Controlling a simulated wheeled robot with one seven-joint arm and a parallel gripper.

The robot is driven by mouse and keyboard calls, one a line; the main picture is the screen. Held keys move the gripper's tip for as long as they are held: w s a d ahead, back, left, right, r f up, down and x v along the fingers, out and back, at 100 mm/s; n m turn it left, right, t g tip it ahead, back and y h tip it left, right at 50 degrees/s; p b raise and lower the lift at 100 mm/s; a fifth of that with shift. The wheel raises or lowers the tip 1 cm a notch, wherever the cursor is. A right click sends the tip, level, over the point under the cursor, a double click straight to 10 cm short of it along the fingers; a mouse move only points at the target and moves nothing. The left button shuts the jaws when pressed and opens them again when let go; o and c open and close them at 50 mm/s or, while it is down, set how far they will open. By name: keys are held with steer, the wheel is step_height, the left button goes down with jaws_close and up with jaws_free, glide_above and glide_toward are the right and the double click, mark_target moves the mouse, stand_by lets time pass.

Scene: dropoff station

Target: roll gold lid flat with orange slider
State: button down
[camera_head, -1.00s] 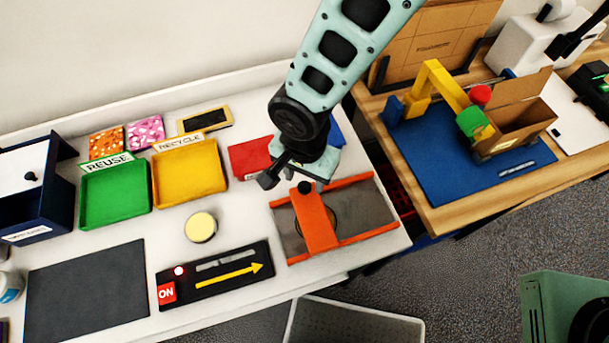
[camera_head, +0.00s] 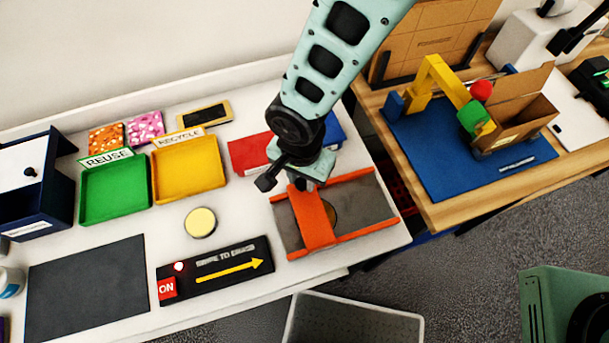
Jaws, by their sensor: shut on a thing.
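The orange slider (camera_head: 317,227) is a wide bar lying across a grey plate (camera_head: 364,202) with orange rails at its far and near edges. A small part of the gold lid (camera_head: 331,214) shows at the slider's right edge; the rest is hidden under the slider. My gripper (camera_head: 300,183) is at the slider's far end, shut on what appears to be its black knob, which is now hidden. The fingertips are partly covered by the wrist.
A round jar with a pale yellow top (camera_head: 201,222) stands left of the plate. A black ON panel (camera_head: 215,272) lies at front left. Green (camera_head: 114,192) and yellow (camera_head: 190,170) trays, a red block (camera_head: 249,152) and a blue block (camera_head: 334,130) sit behind.

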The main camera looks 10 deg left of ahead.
steer(key=shift+s+a, duration=0.25)
steer(key=shift+a, duration=0.1)
steer(key=c, duration=1.1)
jaws_free()
steer(key=shift+r, duration=0.1)
step_height(320, 180, up, 17)
steer(key=b, duration=0.4)
steer(key=shift+r, duration=0.15)
